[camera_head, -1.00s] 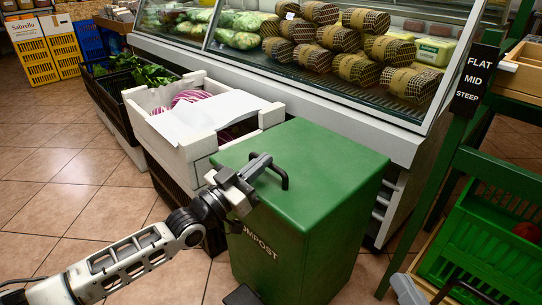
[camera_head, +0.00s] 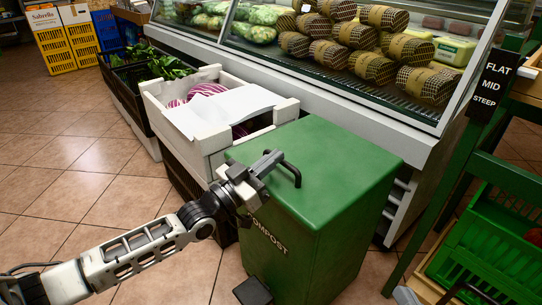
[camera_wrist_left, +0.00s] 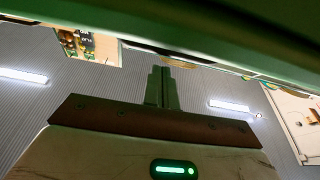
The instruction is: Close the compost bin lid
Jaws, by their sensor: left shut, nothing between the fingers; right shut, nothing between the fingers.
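The green compost bin (camera_head: 322,235) stands upright with the word COMPOST on its front and a dark pedal (camera_head: 253,291) at its foot. Its lid (camera_head: 335,155) lies flat across the top, with no visible gap. A black handle (camera_head: 294,172) is at the lid's front left. My left gripper (camera_head: 271,160) is shut and empty beside the handle, over the lid's front-left edge in the head view; I cannot tell if it touches. In the left wrist view its shut fingers (camera_wrist_left: 160,80) point toward a green edge (camera_wrist_left: 180,30), with ceiling behind. My right gripper is not in view.
A white crate (camera_head: 205,150) of produce stands directly left of the bin. A glass display counter (camera_head: 390,125) is behind it. A green stand with a green crate (camera_head: 490,240) is at right. Tiled floor (camera_head: 60,165) is free at left.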

